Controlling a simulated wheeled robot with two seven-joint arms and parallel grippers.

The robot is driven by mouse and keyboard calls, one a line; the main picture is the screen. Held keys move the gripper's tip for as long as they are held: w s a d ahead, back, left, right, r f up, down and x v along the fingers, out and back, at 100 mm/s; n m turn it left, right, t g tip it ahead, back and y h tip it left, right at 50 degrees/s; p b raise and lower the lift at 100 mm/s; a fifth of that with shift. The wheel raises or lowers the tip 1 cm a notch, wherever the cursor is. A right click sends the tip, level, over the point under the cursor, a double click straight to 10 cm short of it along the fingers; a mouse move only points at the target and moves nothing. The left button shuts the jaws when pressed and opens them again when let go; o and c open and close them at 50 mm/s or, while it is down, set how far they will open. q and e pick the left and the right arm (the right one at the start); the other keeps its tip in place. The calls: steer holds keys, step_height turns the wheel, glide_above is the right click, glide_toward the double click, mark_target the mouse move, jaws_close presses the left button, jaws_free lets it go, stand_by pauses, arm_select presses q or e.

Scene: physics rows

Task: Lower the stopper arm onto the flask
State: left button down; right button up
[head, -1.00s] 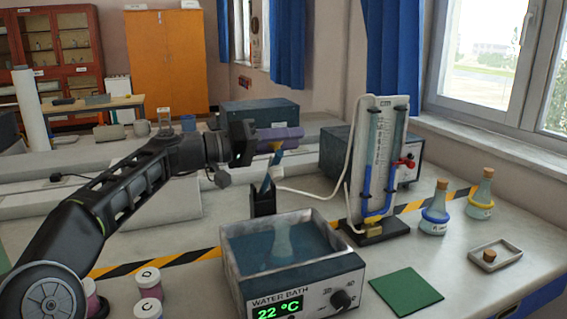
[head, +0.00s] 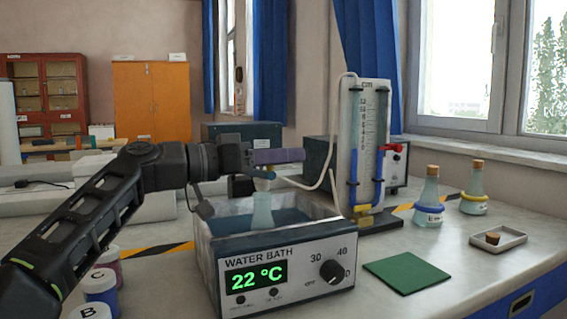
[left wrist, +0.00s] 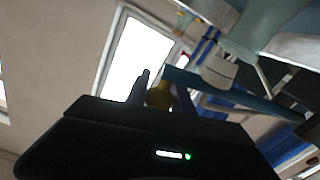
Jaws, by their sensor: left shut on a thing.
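The flask (head: 262,211) is pale glass and stands upright in the water bath (head: 285,245). The stopper arm (head: 242,187) is a dark blue bar at the back of the bath, now close to level. A pale stopper (head: 264,174) hangs from it just above the flask's mouth; I cannot tell whether they touch. The stopper also shows in the left wrist view (left wrist: 219,72), by the blue bar (left wrist: 235,97). My left gripper (head: 279,156) is above the arm, shut on its yellowish knob (left wrist: 160,95), which is mostly hidden in the head view. My right gripper is not in view.
A gauge stand (head: 371,150) with blue tubes and a white hose stands right behind the bath. Two corked flasks (head: 429,200), a small tray (head: 510,238) and a green mat (head: 404,271) lie right. Lidded jars (head: 101,287) stand left.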

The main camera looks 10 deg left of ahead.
arm_select(q)
steer(key=shift+s+f, duration=0.1)
steer(key=shift+f, duration=0.15)
steer(key=c, duration=1.1)
jaws_free()
steer(key=shift+d, duration=0.1)
steer(key=shift+b+v, duration=0.35)
steer(key=shift+v, duration=3.6)
